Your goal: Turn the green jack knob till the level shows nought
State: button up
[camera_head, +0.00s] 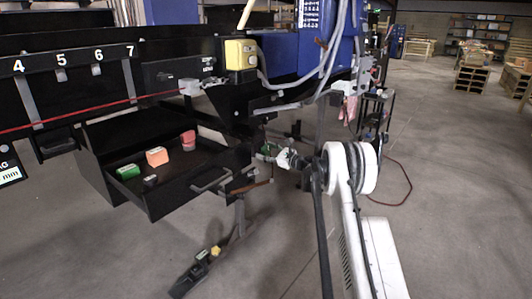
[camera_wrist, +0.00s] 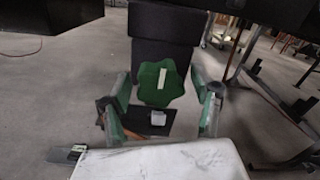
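The green jack knob (camera_wrist: 160,76) is lobed, with a pale stripe on its face. It is in the upper middle of the wrist view, in front of a dark block. My gripper (camera_wrist: 163,92) is open, with one finger left of the knob and one right of it. Gaps show between the fingers and the knob's rim, and I cannot tell how deep the fingers reach. In the head view my gripper (camera_head: 272,155) is under the machine's edge, right of the open drawer; the knob is not clearly distinguishable there. I cannot make out a level reading in either view.
An open black drawer (camera_head: 150,200) holds a green block (camera_head: 128,172), an orange block (camera_head: 157,157) and a pink one (camera_head: 188,140). A leg with a foot (camera_head: 198,265) stands on the floor below. A yellow box (camera_head: 240,54) and cables hang above.

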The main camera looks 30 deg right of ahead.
jog(key=c, duration=1.2)
jog(key=shift+o, duration=0.2)
jog(key=n, duration=0.4)
jog(key=shift+n, duration=0.4)
jog(key=n, duration=0.5)
jog(key=shift+p, duration=0.3)
jog(key=n, duration=0.7)
jog(key=shift+n, duration=0.4)
jog(key=n, duration=0.3)
jog(key=shift+r, duration=0.1)
jog(key=shift+n, duration=2.1)
